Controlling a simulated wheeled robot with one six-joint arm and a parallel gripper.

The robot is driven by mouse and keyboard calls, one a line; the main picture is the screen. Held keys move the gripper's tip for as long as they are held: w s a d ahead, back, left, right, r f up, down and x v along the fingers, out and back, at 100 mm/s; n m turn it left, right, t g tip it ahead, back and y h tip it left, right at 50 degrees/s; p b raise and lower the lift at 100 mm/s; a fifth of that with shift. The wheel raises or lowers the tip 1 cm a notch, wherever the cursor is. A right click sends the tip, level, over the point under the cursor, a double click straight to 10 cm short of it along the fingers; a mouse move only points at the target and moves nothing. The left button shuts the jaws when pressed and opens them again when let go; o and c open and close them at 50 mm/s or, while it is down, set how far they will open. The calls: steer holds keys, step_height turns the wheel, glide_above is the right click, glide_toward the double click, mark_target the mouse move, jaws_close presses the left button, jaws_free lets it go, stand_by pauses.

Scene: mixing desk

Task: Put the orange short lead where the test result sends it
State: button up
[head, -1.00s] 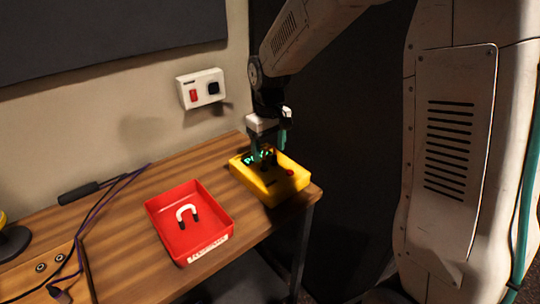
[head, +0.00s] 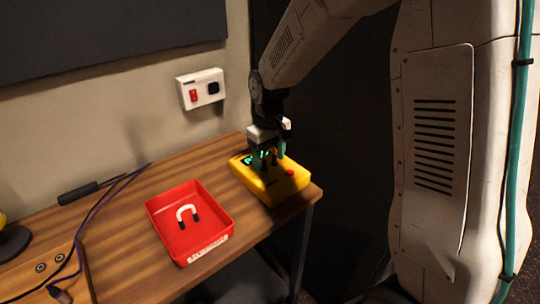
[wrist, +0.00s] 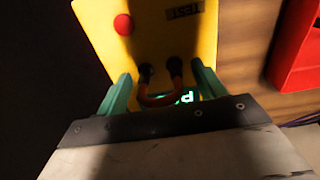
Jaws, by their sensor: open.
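The orange short lead (wrist: 158,101) is a small loop with two black plugs, both seated in the top of the yellow tester (head: 250,181). The tester also shows in the wrist view (wrist: 150,20), with a red button, a TEST label and a lit green display (wrist: 187,97). Part of the display is hidden; one visible character looks like a P. My gripper (wrist: 160,76) is open, its teal fingers on either side of the lead with gaps. In the head view my gripper (head: 272,154) is low over the tester and mostly hides the lead.
A red tray (head: 205,236) with a label holds a white lead (head: 187,211) and stands left of the tester. A wall box (head: 201,89) with a red switch is behind. A black-handled tool (head: 78,193) and cables lie at left. Bare wood lies behind the tray.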

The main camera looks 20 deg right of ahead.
stand_by(0.4)
steer(key=c, duration=1.4)
steer(key=shift+r, duration=3)
